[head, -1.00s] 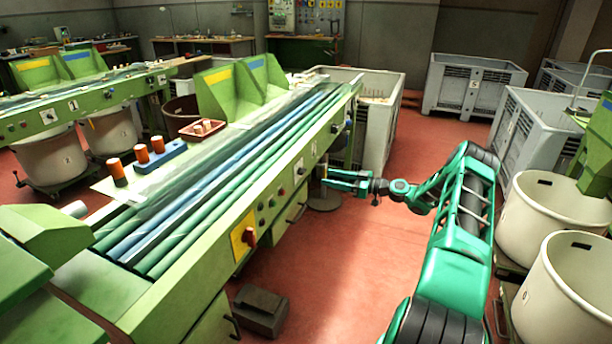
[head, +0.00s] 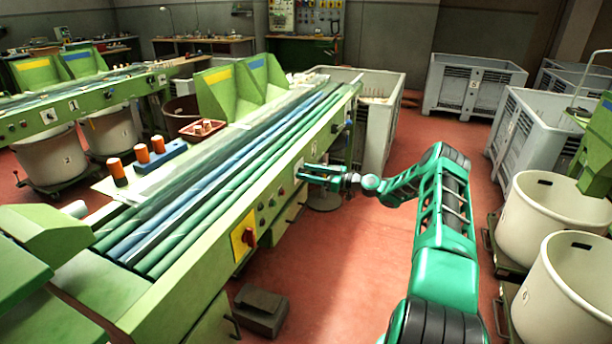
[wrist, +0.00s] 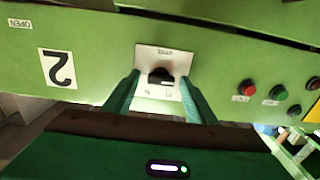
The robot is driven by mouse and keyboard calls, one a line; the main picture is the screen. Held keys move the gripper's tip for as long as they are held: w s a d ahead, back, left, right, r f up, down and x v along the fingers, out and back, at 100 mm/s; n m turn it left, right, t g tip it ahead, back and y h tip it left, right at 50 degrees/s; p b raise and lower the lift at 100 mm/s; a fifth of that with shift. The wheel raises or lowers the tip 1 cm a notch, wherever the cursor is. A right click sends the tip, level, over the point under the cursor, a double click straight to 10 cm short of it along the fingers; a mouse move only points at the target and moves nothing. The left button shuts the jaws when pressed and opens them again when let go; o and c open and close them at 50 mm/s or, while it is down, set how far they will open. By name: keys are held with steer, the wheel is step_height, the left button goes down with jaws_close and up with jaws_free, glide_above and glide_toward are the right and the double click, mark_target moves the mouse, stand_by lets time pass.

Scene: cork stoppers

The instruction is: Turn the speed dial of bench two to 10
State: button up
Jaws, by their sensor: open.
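Bench two (head: 205,262) is the long green bench running diagonally through the head view. Its front panel fills the wrist view, with an upside-down "2" label (wrist: 57,68). The speed dial (wrist: 160,76) is a black knob on a pale plate (wrist: 171,55) in the wrist view. The dial's scale is too small to read. My gripper (wrist: 155,85) is open, with one finger on each side of the dial; I cannot tell whether they touch it. In the head view my gripper (head: 302,173) is at the bench's front panel and hides the dial.
A red button (wrist: 247,87) and a green button (wrist: 278,92) sit right of the dial in the wrist view. A red switch on a yellow plate (head: 243,236) is nearer on the panel. A dark step (head: 260,310) stands on the floor; the aisle (head: 330,270) beside it is clear.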

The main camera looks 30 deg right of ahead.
steer(key=c, duration=1.1)
steer(key=shift+m, duration=0.4)
steer(key=m, duration=0.4)
steer(key=shift+d+m, duration=0.15)
steer(key=shift+m, duration=0.25)
steer(key=m, duration=0.6)
steer(key=shift+w+d, duration=0.1)
steer(key=shift+d, duration=0.1)
steer(key=shift+m, duration=0.3)
